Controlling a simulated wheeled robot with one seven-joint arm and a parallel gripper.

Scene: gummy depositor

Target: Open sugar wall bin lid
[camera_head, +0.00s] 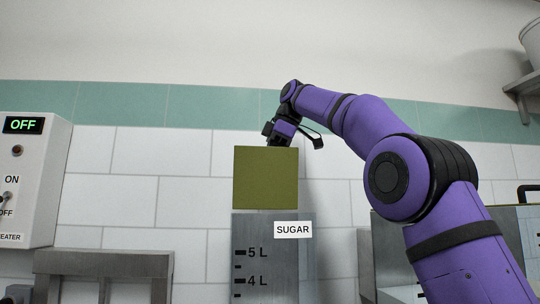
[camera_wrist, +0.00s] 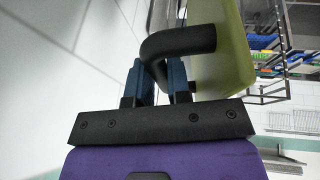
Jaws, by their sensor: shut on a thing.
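The sugar bin (camera_head: 295,262) is a grey metal wall bin with a SUGAR label and litre marks in the head view. Its olive-green lid (camera_head: 265,178) stands up above the bin, its flat face toward the head camera. In the wrist view the lid (camera_wrist: 235,65) carries a black bar handle (camera_wrist: 182,42). My gripper (camera_wrist: 160,82) has its blue fingers around that handle and is shut on it. In the head view my gripper (camera_head: 283,131) is at the lid's top edge, its fingertips hidden behind the lid.
A white heater control box (camera_head: 28,180) with an OFF display is on the left. A grey metal frame (camera_head: 103,262) stands low beside the bin. Another metal container (camera_head: 528,228) is at the right, partly behind my arm. A wall shelf (camera_head: 522,85) is at the upper right.

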